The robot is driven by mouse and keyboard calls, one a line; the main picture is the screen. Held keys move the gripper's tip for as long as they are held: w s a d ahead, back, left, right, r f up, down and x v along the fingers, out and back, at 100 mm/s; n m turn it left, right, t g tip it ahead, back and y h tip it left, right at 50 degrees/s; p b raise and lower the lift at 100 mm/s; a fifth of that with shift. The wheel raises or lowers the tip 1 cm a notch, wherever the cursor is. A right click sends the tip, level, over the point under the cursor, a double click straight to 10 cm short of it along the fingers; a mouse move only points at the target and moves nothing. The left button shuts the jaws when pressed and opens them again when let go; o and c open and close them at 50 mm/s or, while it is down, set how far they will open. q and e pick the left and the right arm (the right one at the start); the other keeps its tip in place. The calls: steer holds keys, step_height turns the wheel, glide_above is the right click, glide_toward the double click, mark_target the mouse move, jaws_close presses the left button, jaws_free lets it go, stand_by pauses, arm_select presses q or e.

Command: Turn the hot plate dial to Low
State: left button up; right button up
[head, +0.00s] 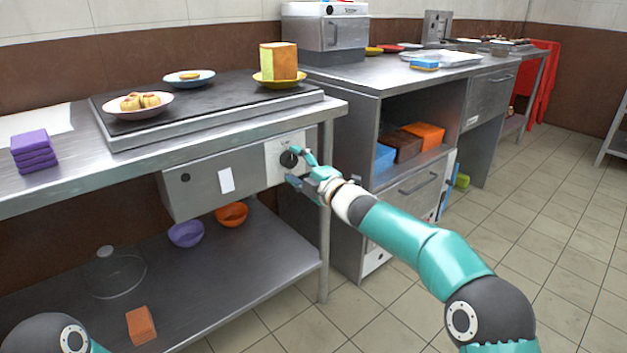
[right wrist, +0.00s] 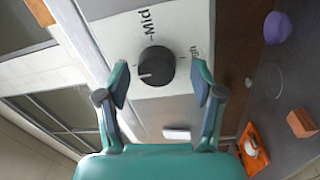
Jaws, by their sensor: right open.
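The black hot plate dial (head: 289,159) sits on a white panel at the right end of the control box (head: 215,180) under the counter. In the right wrist view the dial (right wrist: 157,66) shows a pale pointer line on its left side. The printed "Mid" (right wrist: 146,22) and what looks like "High" (right wrist: 195,52) are legible near it; I cannot read "Low". My right gripper (head: 296,168) is open at the dial. In the right wrist view its fingers (right wrist: 161,78) stand on either side of the dial, with gaps. My left gripper is out of view.
The hot plate (head: 200,122) carries plates of food, including a pink plate (head: 138,106). A purple bowl (head: 186,234) and orange bowl (head: 232,214) stand on the lower shelf. A counter leg (head: 324,240) and a metal cabinet (head: 352,130) are close to my right gripper.

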steer(key=v, duration=1.1)
steer(key=shift+s, duration=0.2)
steer(key=shift+d+f, duration=0.15)
